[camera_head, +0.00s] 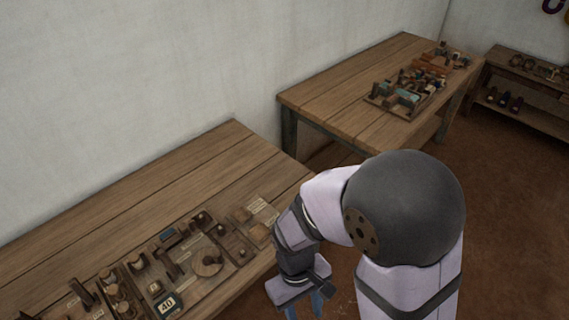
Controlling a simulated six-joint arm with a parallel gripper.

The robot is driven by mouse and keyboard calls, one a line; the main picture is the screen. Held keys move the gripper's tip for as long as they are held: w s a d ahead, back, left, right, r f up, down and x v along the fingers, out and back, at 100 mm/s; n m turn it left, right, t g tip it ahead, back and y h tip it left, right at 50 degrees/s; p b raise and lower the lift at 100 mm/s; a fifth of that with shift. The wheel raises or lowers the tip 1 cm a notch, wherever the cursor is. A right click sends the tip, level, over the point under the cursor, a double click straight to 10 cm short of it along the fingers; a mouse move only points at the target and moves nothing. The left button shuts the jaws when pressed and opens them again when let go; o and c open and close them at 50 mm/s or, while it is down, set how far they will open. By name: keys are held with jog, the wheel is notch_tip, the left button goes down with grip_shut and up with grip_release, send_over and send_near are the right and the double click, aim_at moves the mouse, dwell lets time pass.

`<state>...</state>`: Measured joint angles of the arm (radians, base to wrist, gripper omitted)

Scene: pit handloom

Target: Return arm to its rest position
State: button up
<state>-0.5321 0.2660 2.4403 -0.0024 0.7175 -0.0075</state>
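My arm stands at the lower right of the head view. It bends over toward the left, with its end pointing down beside the right end of the near table (150,205). My gripper (303,303) is at the bottom edge of the picture, just off the table's front right corner. Its bluish fingers are partly cut off by the frame and small, so I cannot tell how far apart they are. I see nothing clearly held in it.
The near table bears a board (225,280) with wooden parts and a "40" label (167,305). A far table (340,100) carries a tray (385,108) of tools. A shelf (530,80) stands at the right. Brown floor (510,210) lies open right of my arm.

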jog(key=w+d+r+m+t, duration=0.1)
jog(key=w+d+r+m, duration=0.1)
jog(key=d, duration=0.3)
jog(key=w+d+r+m+t+y, duration=0.1)
jog(key=w+d+r+m, duration=0.1)
jog(key=d+r+m, duration=0.2)
jog(key=shift+w+d+r+t+y, duration=0.3)
jog(key=shift+d+t, duration=0.1)
jog(key=shift+d, duration=0.2)
